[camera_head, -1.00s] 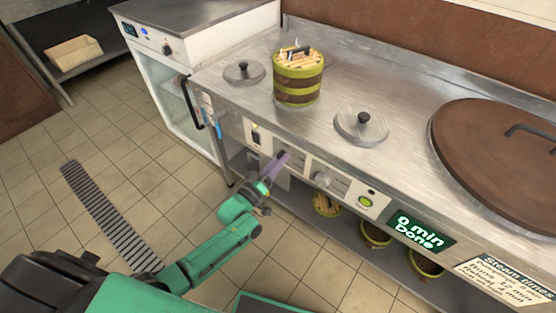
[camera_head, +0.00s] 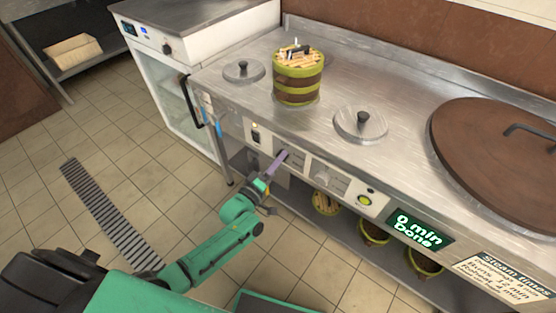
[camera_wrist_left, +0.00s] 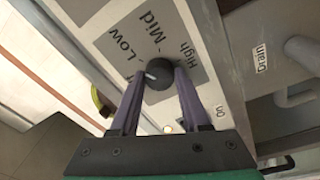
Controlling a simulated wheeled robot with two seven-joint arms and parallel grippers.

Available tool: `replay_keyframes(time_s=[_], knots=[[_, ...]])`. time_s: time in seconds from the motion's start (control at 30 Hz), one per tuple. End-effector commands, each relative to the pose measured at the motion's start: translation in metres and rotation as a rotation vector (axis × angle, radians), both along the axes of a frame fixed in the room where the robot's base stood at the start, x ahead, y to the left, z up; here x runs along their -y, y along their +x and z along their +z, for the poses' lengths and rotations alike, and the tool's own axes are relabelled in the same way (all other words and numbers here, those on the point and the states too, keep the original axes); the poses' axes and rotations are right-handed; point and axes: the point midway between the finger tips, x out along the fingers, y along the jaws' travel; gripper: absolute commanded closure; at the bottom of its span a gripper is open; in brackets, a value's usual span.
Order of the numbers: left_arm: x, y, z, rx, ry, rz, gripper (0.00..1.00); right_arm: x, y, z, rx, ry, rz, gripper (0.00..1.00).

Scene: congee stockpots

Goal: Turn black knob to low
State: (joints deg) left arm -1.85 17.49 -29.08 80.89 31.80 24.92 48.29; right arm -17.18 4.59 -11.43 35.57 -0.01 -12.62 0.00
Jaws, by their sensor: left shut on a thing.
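The black knob (camera_wrist_left: 158,82) shows in the left wrist view on a panel with a grey label reading Low, Mid and High. My left gripper (camera_wrist_left: 160,75) is shut on the knob, one purple finger on each side. In the head view my left gripper (camera_head: 279,158) reaches the front panel (camera_head: 301,166) of the steel counter, and the fingers hide the knob there. My right gripper is not in view.
A striped steamer (camera_head: 298,87) and lids stand on the counter (camera_head: 350,85) above. Wooden tubs (camera_head: 374,232) sit on the shelf below. Tiled floor is clear at left.

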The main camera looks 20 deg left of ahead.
Motion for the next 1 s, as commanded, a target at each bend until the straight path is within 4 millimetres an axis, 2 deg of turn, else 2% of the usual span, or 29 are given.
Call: replay_keyframes(time_s=[0.07,0.1,0.17,0.2,0.47,0.63,0.77,1.0], knots=[[0.001,-0.001,-0.002,-0.004,0.001,-0.001,1.00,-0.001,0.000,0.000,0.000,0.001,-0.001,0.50],[0.001,-0.001,-0.002,-0.004,0.001,-0.001,0.50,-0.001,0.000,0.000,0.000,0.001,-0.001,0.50],[0.001,-0.001,-0.002,-0.004,0.001,-0.001,0.27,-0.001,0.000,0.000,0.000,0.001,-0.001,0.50],[0.001,-0.001,-0.002,-0.003,0.001,-0.001,0.24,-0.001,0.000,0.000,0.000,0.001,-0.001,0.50],[0.000,0.000,-0.001,-0.001,0.001,0.000,0.24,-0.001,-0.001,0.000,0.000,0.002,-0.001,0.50],[-0.004,-0.011,-0.002,-0.001,0.003,0.000,0.24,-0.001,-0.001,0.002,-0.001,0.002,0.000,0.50],[-0.012,-0.037,-0.004,-0.006,0.004,-0.002,0.24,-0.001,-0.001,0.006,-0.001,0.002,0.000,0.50],[-0.034,-0.103,-0.011,-0.007,0.004,-0.002,0.24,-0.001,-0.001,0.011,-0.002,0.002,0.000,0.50]])
